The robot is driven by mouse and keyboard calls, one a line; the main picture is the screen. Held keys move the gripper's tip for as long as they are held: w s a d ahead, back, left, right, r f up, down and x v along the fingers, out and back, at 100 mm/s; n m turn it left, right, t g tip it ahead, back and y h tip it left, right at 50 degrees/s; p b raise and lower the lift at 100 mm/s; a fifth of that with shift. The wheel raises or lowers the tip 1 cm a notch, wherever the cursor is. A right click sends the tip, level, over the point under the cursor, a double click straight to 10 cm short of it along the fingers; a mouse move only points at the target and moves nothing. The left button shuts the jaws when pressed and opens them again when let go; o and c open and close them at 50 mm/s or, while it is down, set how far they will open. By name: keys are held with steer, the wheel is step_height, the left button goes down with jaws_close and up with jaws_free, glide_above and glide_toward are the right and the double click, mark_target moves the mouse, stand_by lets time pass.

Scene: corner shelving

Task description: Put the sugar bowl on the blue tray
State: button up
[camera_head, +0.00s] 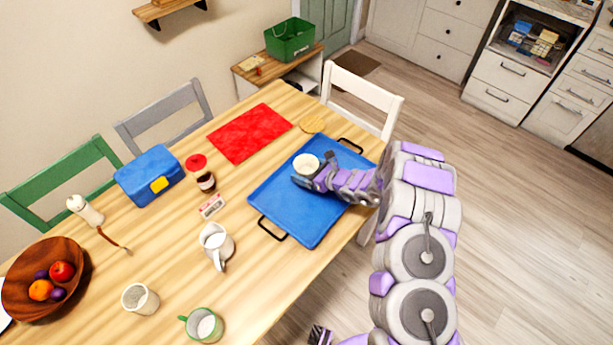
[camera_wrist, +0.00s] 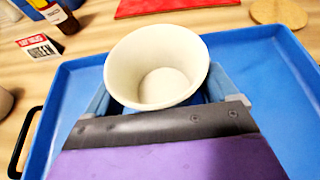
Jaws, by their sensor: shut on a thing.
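The sugar bowl is a small cream bowl (camera_head: 306,164) over the middle of the blue tray (camera_head: 285,214). My gripper (camera_head: 303,178) is shut on the bowl and reaches over the tray from the right. In the wrist view the bowl (camera_wrist: 157,68) sits between my gripper's fingers (camera_wrist: 165,98), open side up and tilted in the picture; its inside looks empty. The blue tray (camera_wrist: 275,90) shows behind and around it. My gripper hides the lower part of the bowl, so I cannot tell whether its base touches the tray.
The tray has black handles (camera_head: 272,229) and lies on the wooden table. A white jug (camera_head: 216,245), a small dark jar (camera_head: 206,182) and a card (camera_head: 212,206) stand left of it. A red mat (camera_head: 249,133) and a round wooden coaster (camera_head: 312,124) lie beyond. Most of the tray is bare.

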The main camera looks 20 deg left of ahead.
steer(key=shift+w+a, duration=0.15)
steer(key=shift+w, duration=0.15)
step_height(320, 180, down, 4)
steer(key=shift+a+r+b, duration=0.1)
steer(key=shift+b, duration=0.55)
steer(key=shift+s+r, duration=0.1)
steer(key=o, duration=1)
steer(key=p+v, duration=0.2)
steer(key=v, duration=1)
steer(key=shift+r+p, duration=0.1)
steer(key=shift+p, duration=0.3)
